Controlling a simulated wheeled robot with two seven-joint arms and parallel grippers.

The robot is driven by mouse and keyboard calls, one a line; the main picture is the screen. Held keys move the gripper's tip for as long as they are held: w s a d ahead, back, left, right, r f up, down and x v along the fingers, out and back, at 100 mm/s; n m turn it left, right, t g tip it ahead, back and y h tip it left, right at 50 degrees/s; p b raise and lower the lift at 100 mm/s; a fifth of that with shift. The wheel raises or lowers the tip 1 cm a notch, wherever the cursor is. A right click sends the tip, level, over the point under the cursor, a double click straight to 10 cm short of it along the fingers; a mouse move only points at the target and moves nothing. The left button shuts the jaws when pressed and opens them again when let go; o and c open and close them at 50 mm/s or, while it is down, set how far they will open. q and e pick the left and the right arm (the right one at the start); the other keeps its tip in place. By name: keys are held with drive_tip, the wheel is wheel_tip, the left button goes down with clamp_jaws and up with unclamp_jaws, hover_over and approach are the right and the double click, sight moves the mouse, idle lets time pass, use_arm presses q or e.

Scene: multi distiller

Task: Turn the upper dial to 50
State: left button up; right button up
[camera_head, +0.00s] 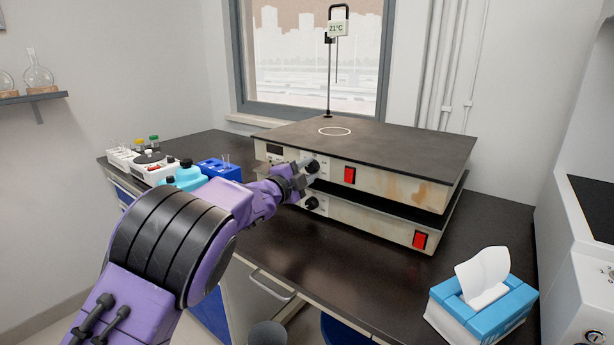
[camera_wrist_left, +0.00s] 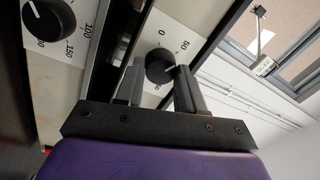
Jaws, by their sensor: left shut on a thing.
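Two heater units are stacked on the dark bench. The upper unit (camera_head: 400,158) has a black upper dial (camera_head: 313,166) on its front; the lower unit (camera_head: 370,218) has a black lower dial (camera_head: 311,204). My left gripper (camera_head: 304,172) is at the upper dial. In the left wrist view, its two grey fingers (camera_wrist_left: 157,85) are shut around the upper dial (camera_wrist_left: 158,64), one on each side. Printed numbers including 0 and 50 show beside that dial. A pale mark shows near one finger; its exact reading is unclear. The lower dial (camera_wrist_left: 48,18) stands free. My right gripper is not in view.
Red switches (camera_head: 350,175) sit on both fronts. A thermometer stand (camera_head: 329,70) rises behind the upper unit. A tissue box (camera_head: 482,300) stands at the front right; a blue rack (camera_head: 220,168) and a small white device (camera_head: 153,168) stand at the left.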

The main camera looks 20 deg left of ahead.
use_arm(q)
drive_tip(key=shift+f, duration=0.15)
drive_tip(key=o, duration=0.9)
drive_tip(key=shift+c, duration=0.2)
drive_tip(key=shift+o, duration=0.9)
drive_tip(key=shift+s, duration=0.1)
drive_tip(key=b+v, duration=0.1)
drive_tip(key=v, duration=0.9)
drive_tip(key=shift+s+b, duration=0.25)
drive_tip(key=shift+b, duration=0.05)
